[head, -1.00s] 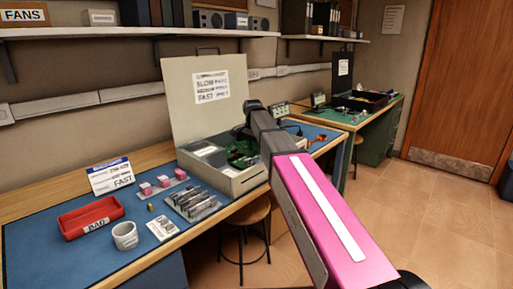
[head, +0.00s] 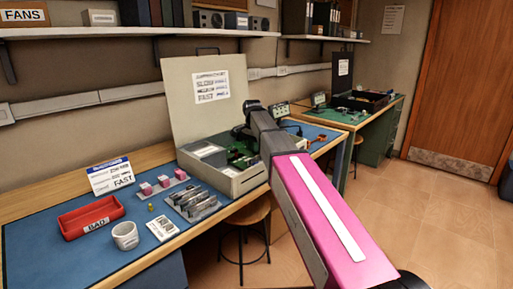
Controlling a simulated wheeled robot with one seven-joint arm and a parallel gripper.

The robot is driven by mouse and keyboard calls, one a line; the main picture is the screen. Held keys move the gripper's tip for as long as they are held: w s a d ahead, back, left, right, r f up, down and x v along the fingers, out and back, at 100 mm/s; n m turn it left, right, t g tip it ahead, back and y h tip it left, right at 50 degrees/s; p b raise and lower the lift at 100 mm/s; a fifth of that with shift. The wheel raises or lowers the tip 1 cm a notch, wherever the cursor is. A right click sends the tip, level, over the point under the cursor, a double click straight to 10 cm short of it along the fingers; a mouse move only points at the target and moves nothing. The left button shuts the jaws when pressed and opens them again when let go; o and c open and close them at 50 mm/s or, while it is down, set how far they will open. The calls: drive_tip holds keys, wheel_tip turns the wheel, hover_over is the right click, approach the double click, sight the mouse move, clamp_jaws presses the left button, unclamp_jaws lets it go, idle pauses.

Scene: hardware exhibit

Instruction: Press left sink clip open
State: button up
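A grey case (head: 238,179) with its lid (head: 194,103) raised stands on the blue mat, and a green circuit board (head: 240,158) shows inside it. The left sink clip cannot be made out at this size; it may be hidden by my arm. My pink and dark grey arm reaches from the lower right to above the right part of the case. My gripper (head: 239,131) is at the arm's far end, over the board, small and mostly hidden behind the arm link. I cannot tell whether its fingers are open or touching anything.
On the mat (head: 60,262) are a red tray (head: 90,216), a white cup (head: 125,236), pink blocks (head: 163,181), a rack of metal parts (head: 196,203) and a small yellow piece (head: 151,206). A stool (head: 252,212) stands below the bench. The floor at right is clear.

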drive_tip(key=shift+r, duration=0.1)
drive_tip(key=shift+r, duration=3.4)
